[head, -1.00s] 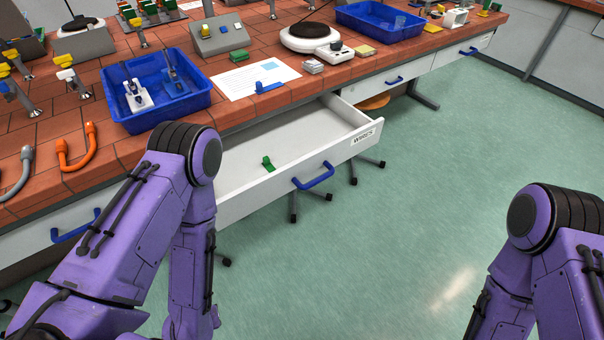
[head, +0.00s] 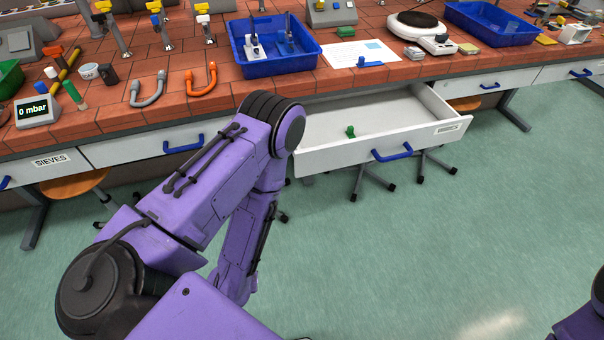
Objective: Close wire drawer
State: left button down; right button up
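The wire drawer (head: 380,146) is pulled out from under the tiled bench in the head view, right of centre. It is white, with a blue handle (head: 391,154) on its front and a label at the right end, too small to read now. A small green item (head: 350,131) lies inside it. My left arm stands in front of the bench, just left of the drawer, and hides the drawer's left end. Its gripper is out of view. Only a bit of my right arm shows at the bottom right corner, with its gripper out of view.
The bench top (head: 345,88) holds a blue tray (head: 275,65), a white sheet (head: 358,54) and another blue tray (head: 490,25). Shut drawers with blue handles flank the wire drawer, one labelled SIEVES (head: 52,161). Stool legs stand beneath. The green floor (head: 430,240) in front is clear.

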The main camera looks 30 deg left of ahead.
aim_at(391, 123)
jog(key=z, duration=0.6)
jog(key=i, duration=0.6)
jog(key=u, duration=1.6)
